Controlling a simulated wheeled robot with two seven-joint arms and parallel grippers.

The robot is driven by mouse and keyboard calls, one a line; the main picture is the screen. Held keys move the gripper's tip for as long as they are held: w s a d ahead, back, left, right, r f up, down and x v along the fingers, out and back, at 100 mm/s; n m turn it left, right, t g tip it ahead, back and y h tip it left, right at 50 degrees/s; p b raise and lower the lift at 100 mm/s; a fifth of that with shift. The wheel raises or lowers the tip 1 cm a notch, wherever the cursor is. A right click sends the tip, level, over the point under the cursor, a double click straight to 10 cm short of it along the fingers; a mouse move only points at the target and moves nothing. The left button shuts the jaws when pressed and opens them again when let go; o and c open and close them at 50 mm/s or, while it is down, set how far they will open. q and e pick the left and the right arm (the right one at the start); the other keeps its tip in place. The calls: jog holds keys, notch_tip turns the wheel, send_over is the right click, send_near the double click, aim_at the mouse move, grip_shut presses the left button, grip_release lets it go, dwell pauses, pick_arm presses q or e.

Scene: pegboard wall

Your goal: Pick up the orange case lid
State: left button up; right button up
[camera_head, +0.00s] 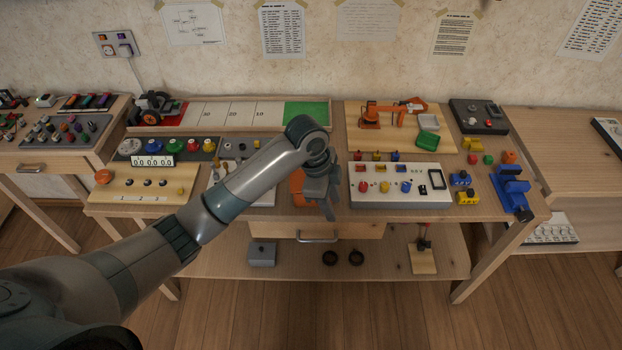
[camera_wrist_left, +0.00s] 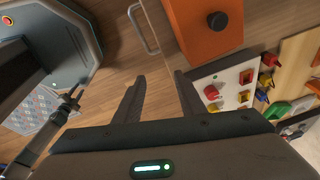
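The orange case lid (camera_wrist_left: 204,26) is a flat orange panel with a round black knob, at the top of the left wrist view. In the head view only a strip of orange (camera_head: 297,187) shows beside my left gripper (camera_head: 329,208), which hides the rest. My left gripper is over the front edge of the middle table. In the wrist view its two fingers (camera_wrist_left: 160,76) are apart with nothing between them, and the lid is beyond their tips, towards the upper right.
A white panel with coloured knobs (camera_head: 401,198) is just right of the left gripper. A board with a small orange robot arm (camera_head: 370,115) is behind it. A blue clamp-like part (camera_head: 511,188) stands at the right end. A drawer handle (camera_head: 317,239) sits below the tabletop.

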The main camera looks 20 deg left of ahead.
pick_arm(q)
jog(key=w+a+r+m+y, duration=0.1)
jog(key=w+a+r+m, duration=0.1)
jog(key=r, duration=0.7)
jog(key=w+a+r+m+g+y, duration=0.1)
jog(key=w+a+r+m, duration=0.2)
jog(key=r, duration=0.7)
jog(key=w+a, duration=0.2)
jog(key=a, duration=0.1)
jog(key=shift+r+y, duration=0.25)
jog(key=shift+y, duration=0.15)
pick_arm(e)
jog(key=shift+s+d, duration=0.4)
jog(key=shift+s, duration=0.2)
pick_arm(q)
jog(key=shift+a, duration=0.1)
